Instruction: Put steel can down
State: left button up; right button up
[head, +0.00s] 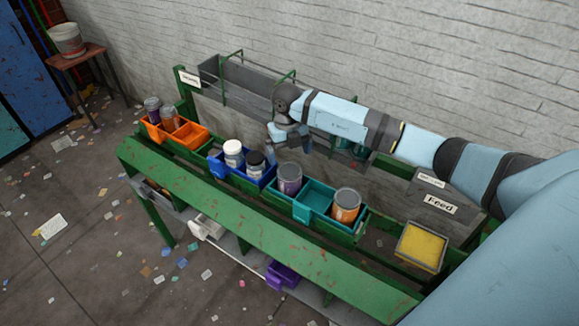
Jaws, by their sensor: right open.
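My right gripper (289,140) is open and empty, pointing down just behind and above the gap between the blue and teal bins. A steel can with a purple band (289,178) stands upright in the left part of the teal bin (312,202). A steel can with an orange band (345,206) stands in its right part. Two more cans, one purplish (152,109) and one orange-brown (169,118), stand at the orange bin (192,136). Which can the task means cannot be told. My left gripper is not in view.
A white-lidded jar (233,152) and a dark-lidded jar (255,163) stand in the blue bin (216,166). A grey trough (238,78) runs behind. A yellow pad (422,246) lies near the Feed sign (440,205). The green front ledge (250,225) is bare.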

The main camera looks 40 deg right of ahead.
notch_tip(320, 180, up, 5)
jog(key=s+a+f+n+y, duration=0.1)
jog(key=s+a+f+y, duration=0.25)
jog(key=a, duration=0.45)
jog(key=s+a+f+n+y, duration=0.1)
jog(key=s+a+f+y, duration=0.3)
jog(key=a, duration=0.5)
jog(key=s+a+r+m+t+y, duration=0.2)
jog(key=a+m+t+y, duration=0.1)
jog(key=a+y, duration=0.2)
jog(key=s+a+r+m+t+y, duration=0.2)
jog(key=a+m+y, duration=0.2)
jog(key=y, duration=0.2)
jog(key=s+d+f+m+t+h, duration=0.3)
jog(key=s+f+m+h, duration=0.4)
jog(key=m, duration=0.6)
jog(key=s+d+f+m+t+h, duration=0.3)
jog(key=s+d+f+m+h, duration=0.2)
jog(key=s+f+m+h, duration=0.3)
notch_tip(320, 180, down, 3)
jog(key=s+m, duration=0.1)
jog(key=m, duration=0.3)
jog(key=shift+d+m+t, duration=0.3)
jog(key=shift+m+t, duration=0.1)
jog(key=shift+r+h, duration=0.15)
jog(key=shift+h, duration=0.1)
